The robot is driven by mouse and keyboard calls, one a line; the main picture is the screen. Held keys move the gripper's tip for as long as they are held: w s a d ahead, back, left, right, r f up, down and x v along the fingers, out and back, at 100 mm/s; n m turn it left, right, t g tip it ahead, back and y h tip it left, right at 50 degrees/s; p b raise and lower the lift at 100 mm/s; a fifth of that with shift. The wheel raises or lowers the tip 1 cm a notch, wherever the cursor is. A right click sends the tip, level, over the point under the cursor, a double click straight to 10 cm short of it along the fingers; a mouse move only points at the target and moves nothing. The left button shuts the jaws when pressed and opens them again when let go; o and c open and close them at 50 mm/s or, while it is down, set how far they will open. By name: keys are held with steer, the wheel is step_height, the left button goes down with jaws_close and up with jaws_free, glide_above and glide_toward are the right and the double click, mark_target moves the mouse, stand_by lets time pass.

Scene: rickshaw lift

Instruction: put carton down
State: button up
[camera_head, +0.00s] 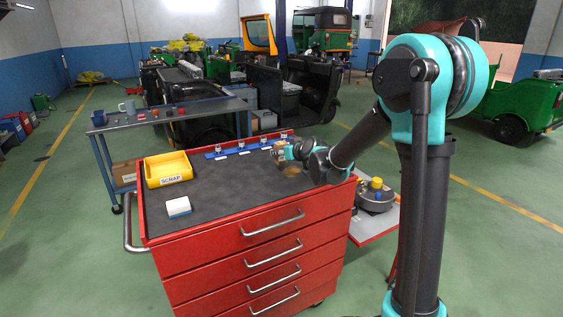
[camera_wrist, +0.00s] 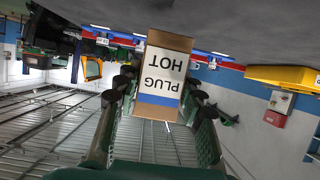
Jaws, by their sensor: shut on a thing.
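A small brown carton (camera_head: 279,149) is at the right back of the red cabinet's dark top, beside the blue strip. In the wrist view the carton (camera_wrist: 163,75) is upside down in the picture, with a white label reading "HOT PLUG" and a blue band. My gripper (camera_head: 288,151) is shut on the carton, with a finger on each side of it in the wrist view (camera_wrist: 160,92). I cannot tell whether the carton's base touches the dark top (camera_head: 225,190).
A yellow scrap bin (camera_head: 168,168) and a white-and-blue block (camera_head: 178,207) stand on the left of the top. A blue strip with several small fittings (camera_head: 238,149) runs along the back. The middle is clear.

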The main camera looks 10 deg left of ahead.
mark_target(283, 160)
steer(key=shift+f, duration=2)
steer(key=o, duration=1.2)
steer(key=shift+f, duration=0.1)
steer(key=shift+c, duration=0.2)
